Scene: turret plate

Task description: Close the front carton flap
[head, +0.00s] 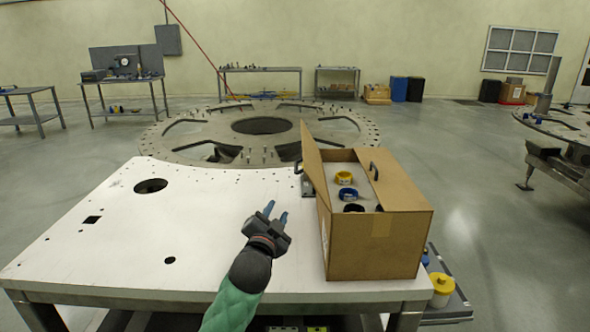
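An open brown carton (375,250) stands at the right end of the white table. Its left flap (314,165) stands up, tilted a little outward. A panel on the right (400,185) slopes over part of the opening. I cannot tell surely which flap is the front one. A yellow roll (344,178), a blue roll (348,193) and a dark roll show inside. My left gripper (276,212) is to the left of the carton, apart from it, with its two blue fingers spread and nothing between them. My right gripper is not in view.
The white table (130,235) is mostly bare, with several cut-outs. A large round turret plate (185,128) lies behind it. A yellow-topped container (442,288) stands low at the right, beyond the table edge.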

